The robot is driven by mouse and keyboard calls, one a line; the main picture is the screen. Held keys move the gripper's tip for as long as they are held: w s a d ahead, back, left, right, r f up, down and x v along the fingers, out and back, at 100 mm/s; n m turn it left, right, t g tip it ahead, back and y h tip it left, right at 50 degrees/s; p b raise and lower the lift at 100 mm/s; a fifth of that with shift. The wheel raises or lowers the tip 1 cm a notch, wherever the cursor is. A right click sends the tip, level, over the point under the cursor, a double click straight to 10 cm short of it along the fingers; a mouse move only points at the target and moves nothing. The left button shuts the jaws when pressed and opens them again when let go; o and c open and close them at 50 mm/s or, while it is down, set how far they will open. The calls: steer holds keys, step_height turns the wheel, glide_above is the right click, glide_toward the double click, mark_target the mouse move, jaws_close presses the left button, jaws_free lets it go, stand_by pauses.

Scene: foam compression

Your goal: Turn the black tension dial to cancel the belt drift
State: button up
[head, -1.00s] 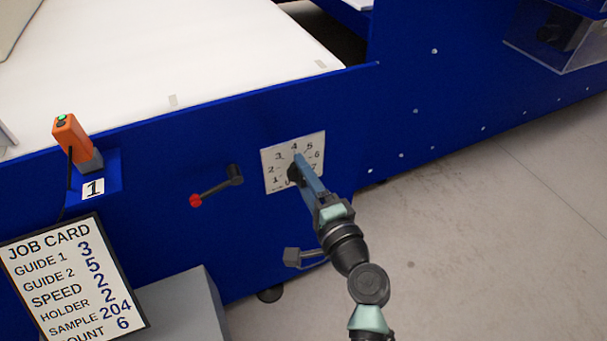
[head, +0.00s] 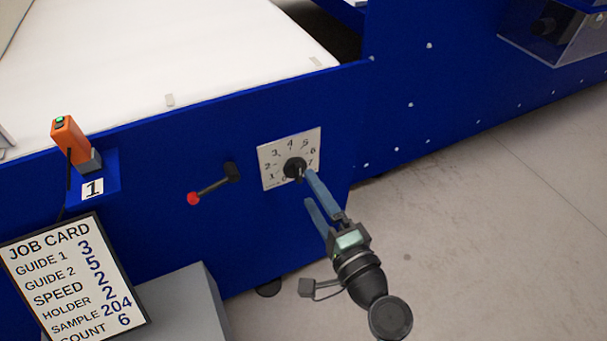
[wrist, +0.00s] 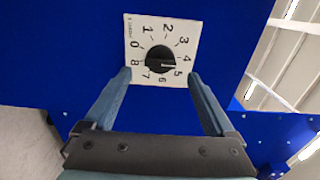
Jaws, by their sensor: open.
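The black tension dial (head: 294,168) sits on a white numbered plate (head: 267,177) on the blue side panel. In the wrist view the dial (wrist: 159,59) shows a white pointer mark towards about 4 to 5. My gripper (head: 308,187) is open and empty, just in front of and to the lower right of the dial. In the wrist view its two blue fingers (wrist: 160,75) are spread wide, with the dial ahead between them and not held. The white belt surface (head: 150,55) lies above the panel, with small grey marks near its edge.
A red-tipped lever (head: 212,184) is left of the plate. An orange device (head: 69,137) with a green button stands by a label 1. A job card (head: 72,280) leans at lower left beside a grey box (head: 180,315). Floor at right is clear.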

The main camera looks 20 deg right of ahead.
steer(key=s, duration=0.6)
steer(key=shift+s, duration=0.4)
steer(key=shift+d, duration=0.1)
